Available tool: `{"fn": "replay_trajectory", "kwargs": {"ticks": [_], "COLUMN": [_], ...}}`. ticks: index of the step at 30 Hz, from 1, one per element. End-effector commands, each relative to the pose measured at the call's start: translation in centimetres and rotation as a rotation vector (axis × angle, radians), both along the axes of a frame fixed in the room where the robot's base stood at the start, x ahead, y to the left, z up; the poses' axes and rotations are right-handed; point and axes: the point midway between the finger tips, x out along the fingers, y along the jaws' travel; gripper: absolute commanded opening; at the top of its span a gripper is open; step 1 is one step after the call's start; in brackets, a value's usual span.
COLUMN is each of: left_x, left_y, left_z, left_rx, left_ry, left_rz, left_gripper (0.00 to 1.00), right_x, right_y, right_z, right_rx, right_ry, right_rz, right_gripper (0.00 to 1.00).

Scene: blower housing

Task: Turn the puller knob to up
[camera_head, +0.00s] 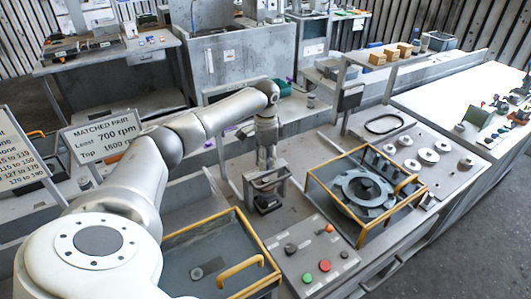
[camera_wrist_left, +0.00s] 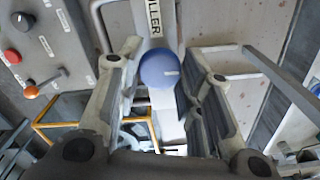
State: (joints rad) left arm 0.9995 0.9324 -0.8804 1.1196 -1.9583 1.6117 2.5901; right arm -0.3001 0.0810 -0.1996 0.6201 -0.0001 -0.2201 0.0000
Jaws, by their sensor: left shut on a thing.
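The puller knob (camera_wrist_left: 160,68) is a round blue knob in the left wrist view, between the two fingers of my left gripper (camera_wrist_left: 158,85). A short white mark on its face points toward the right of that picture. A pale plate with a partly hidden label ending in "LLER" lies behind it. My left gripper is shut on the knob. In the head view my left gripper (camera_head: 267,180) points down behind the control panel, and the knob is hidden there. My right gripper is not in view.
A grey control panel (camera_head: 310,255) with red and green buttons and an orange lever (camera_head: 329,229) lies close in front. A yellow-railed fixture with a round housing (camera_head: 362,190) stands to the right. A yellow-edged tray (camera_head: 215,268) is at the front left.

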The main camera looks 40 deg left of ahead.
Motion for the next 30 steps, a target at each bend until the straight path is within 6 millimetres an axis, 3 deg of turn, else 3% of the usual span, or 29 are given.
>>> {"fn": "replay_trajectory", "kwargs": {"ticks": [22, 23, 27, 30], "left_x": [0.10, 0.10, 0.08, 0.05], "left_y": [-0.01, -0.01, -0.01, 0.00], "left_z": [0.12, 0.12, 0.09, 0.06], "left_rx": [-0.001, -0.001, -0.001, 0.000], "left_ry": [-0.004, -0.004, -0.003, -0.002], "left_rz": [0.088, 0.088, 0.088, 0.087], "left_gripper": [0.10, 0.37, 0.55, 0.56], "right_x": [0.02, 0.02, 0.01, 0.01], "right_y": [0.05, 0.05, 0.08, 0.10], "right_z": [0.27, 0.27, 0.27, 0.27], "right_rx": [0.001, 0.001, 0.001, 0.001], "right_ry": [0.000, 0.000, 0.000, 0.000], "right_rz": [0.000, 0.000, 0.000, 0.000], "right_gripper": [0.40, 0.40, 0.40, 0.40]}}
